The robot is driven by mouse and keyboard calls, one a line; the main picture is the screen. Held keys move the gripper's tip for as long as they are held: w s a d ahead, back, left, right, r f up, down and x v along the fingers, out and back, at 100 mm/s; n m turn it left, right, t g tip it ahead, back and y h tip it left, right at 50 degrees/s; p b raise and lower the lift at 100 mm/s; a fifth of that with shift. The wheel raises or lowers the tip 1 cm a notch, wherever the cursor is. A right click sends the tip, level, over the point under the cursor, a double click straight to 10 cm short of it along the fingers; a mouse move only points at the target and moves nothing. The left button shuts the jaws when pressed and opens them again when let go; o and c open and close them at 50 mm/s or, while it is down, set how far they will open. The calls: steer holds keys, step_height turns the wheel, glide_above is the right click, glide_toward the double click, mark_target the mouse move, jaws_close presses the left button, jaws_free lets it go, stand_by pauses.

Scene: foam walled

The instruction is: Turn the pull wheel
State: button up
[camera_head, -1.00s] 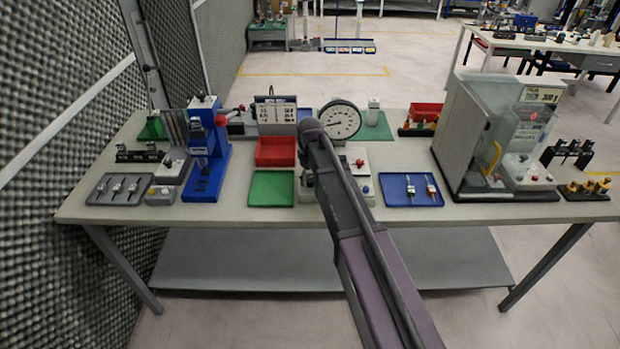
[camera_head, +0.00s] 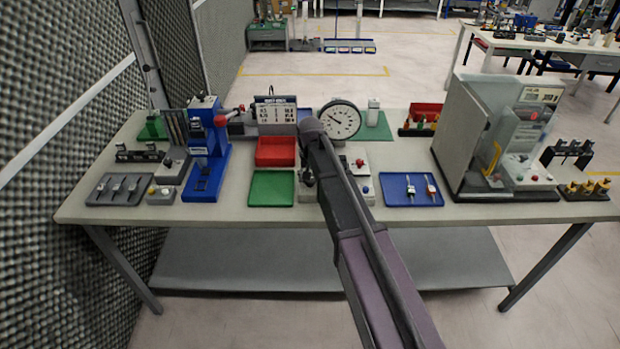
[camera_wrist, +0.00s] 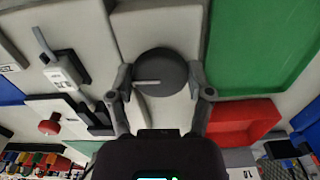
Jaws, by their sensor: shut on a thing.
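The pull wheel (camera_wrist: 160,70) shows in the wrist view as a dark round knob with a light line on its face. It stands on a light grey block (camera_wrist: 155,20). My gripper (camera_wrist: 161,82) is shut on the wheel, with one finger on each side of it. In the head view my arm hides the wheel and the gripper. A round white dial gauge (camera_head: 339,120) with a dark needle stands just behind the arm. Its needle points to the upper left.
A green tray (camera_head: 271,188) and a red bin (camera_head: 275,151) lie left of my arm. A blue tray (camera_head: 411,189) with small parts lies to the right. A blue press (camera_head: 206,150) stands at the left and a grey walled machine (camera_head: 463,135) at the right.

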steer(key=shift+s, duration=0.1)
stand_by(0.4)
steer(key=o, duration=1.1)
steer(key=shift+o, duration=0.2)
